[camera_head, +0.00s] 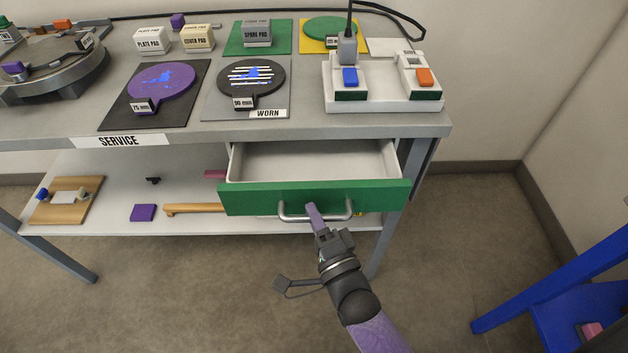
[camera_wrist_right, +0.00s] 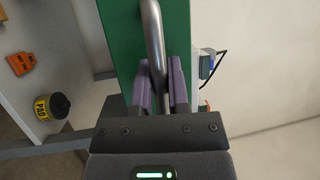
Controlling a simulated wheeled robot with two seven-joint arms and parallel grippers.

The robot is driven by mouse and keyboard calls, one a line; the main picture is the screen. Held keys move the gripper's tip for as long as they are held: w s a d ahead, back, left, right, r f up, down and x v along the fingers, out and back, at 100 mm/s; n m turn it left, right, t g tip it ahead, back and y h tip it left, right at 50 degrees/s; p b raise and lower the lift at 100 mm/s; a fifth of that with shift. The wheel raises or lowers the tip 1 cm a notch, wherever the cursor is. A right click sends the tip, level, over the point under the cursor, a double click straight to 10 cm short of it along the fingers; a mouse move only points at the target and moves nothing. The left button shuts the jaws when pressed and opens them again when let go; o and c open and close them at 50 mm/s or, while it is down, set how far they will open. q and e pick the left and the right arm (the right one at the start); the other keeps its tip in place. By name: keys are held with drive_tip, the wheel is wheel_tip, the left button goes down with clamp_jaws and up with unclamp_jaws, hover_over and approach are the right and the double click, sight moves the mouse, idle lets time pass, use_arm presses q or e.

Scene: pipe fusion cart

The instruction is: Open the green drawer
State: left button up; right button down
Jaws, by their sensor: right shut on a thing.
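The green drawer (camera_head: 250,197) sits under the right end of the grey bench and is pulled out, with its pale, empty-looking inside showing. Its front carries a curved metal handle (camera_head: 338,215). My right gripper (camera_head: 311,208) is at the handle, with its purple fingers on either side of the bar. In the right wrist view the drawer front (camera_wrist_right: 128,50) is green, and the handle (camera_wrist_right: 153,40) runs down between the fingers of the right gripper (camera_wrist_right: 161,88), which is shut on it. My left gripper is not in view.
On the bench top (camera_head: 330,125) stand a white station (camera_head: 382,100) with blue and orange blocks, plus several pads and discs. The lower shelf (camera_head: 115,180) holds a wooden board and small parts. A blue frame (camera_head: 560,290) stands at the right. The floor before the drawer is clear.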

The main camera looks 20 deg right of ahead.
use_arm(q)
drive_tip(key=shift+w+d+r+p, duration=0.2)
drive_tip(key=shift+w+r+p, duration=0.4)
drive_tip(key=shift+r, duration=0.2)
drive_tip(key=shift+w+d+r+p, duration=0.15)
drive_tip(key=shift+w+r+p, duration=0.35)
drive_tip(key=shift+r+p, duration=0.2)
use_arm(e)
drive_tip(key=s+a, duration=0.3)
drive_tip(key=s, duration=0.9)
drive_tip(key=shift+a, duration=0.25)
drive_tip(key=shift+s, duration=0.1)
drive_tip(key=c, duration=0.6)
unclamp_jaws()
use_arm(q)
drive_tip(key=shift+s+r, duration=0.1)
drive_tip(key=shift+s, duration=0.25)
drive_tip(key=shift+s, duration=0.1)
